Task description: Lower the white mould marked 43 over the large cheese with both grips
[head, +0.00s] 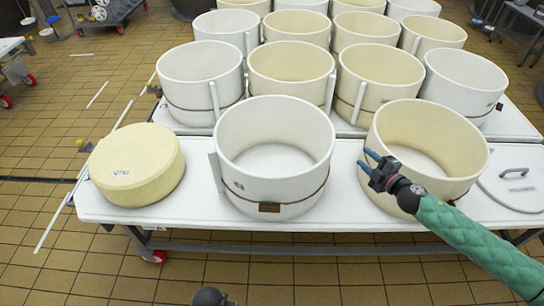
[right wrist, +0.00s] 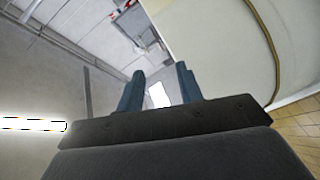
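The large cheese (head: 137,168), a pale yellow wheel with a small label on its side, lies at the left end of the white table. A white mould (head: 275,180) with a brown strap and a side handle stands upright and empty to its right. Its markings are too small to read, so I cannot confirm the 43. My right gripper (head: 371,160) is right of this mould, before the cream mould at front right. Its blue fingers are apart and empty, also in the right wrist view (right wrist: 159,88).
The cream mould (head: 462,160) stands close by my right arm. Several more white and cream moulds fill the table behind. A round white lid (head: 518,192) lies at the right end. Bare white table top (head: 200,200) shows between the cheese and the white mould.

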